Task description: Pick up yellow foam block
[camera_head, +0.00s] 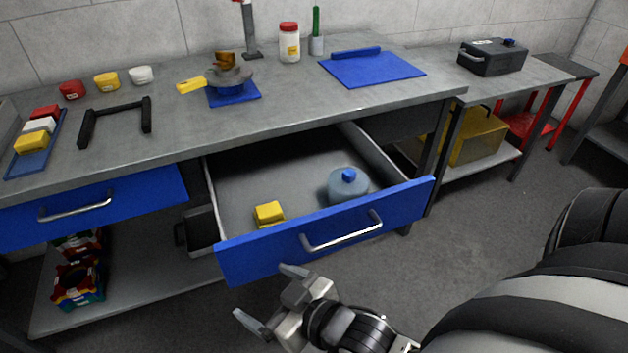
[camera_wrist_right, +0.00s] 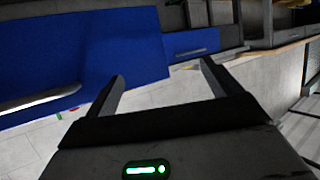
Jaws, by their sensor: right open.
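A yellow foam block (camera_head: 269,213) lies in the open drawer, near its front left corner. The drawer has a blue front (camera_head: 330,232) with a metal handle, and its blue front also shows in the right wrist view (camera_wrist_right: 80,60). A second yellow block (camera_head: 30,143) lies in a blue tray on the bench at the left. My right gripper (camera_head: 268,293) is open and empty, in front of and below the drawer front, apart from the block. In the right wrist view its two fingers (camera_wrist_right: 162,82) stand apart with nothing between them. My left gripper is not in view.
A blue-capped translucent bottle (camera_head: 348,186) stands in the drawer, right of the block. The bench top (camera_head: 290,105) holds a black handle, jars and a blue mat. A closed blue drawer (camera_head: 90,205) is at the left. Open floor lies to the right.

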